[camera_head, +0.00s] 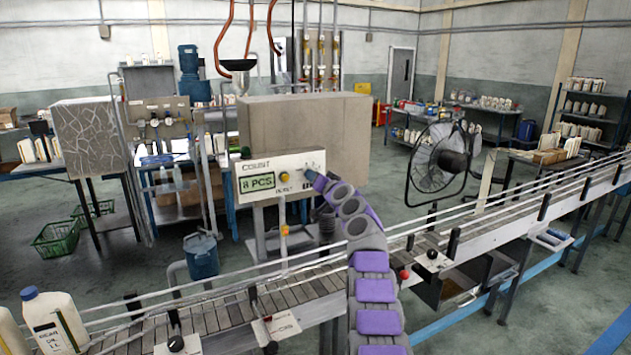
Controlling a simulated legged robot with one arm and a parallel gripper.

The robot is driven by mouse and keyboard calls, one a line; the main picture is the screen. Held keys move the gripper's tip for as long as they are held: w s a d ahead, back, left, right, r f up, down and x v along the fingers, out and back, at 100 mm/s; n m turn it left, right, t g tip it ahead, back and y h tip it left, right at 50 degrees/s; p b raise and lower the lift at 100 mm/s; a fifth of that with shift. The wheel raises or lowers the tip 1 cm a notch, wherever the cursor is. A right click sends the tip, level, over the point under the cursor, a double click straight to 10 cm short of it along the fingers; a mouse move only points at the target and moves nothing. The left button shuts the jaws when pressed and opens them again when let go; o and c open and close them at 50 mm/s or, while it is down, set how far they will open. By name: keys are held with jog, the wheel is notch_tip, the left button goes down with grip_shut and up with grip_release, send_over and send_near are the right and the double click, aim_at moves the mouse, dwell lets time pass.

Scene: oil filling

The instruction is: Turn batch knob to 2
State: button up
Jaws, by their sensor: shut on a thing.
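A white control box (268,172) labelled COUNT stands behind the conveyor, left of the picture's middle. Its green display (257,185) reads 8 PCS, and a yellow button (284,177) sits to the right of the display. My arm, grey with purple pads, rises from the bottom and reaches over the conveyor to the box. My gripper (311,175) is at the right end of the box's front, shut on the small batch knob (312,168). The gripper hides most of the knob, and I cannot read which number it points to.
The conveyor (225,310) with rails runs across the front, with white bottles (52,320) at its left end. A black fan (440,160) stands right of my arm. A large grey box (305,135) is behind the control box.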

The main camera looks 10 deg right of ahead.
jog(key=shift+d+m, duration=0.1)
jog(key=shift+m, duration=0.5)
jog(key=o, duration=1)
jog(key=shift+w, duration=0.1)
jog(key=shift+f+b, duration=0.15)
jog(key=shift+b, duration=0.45)
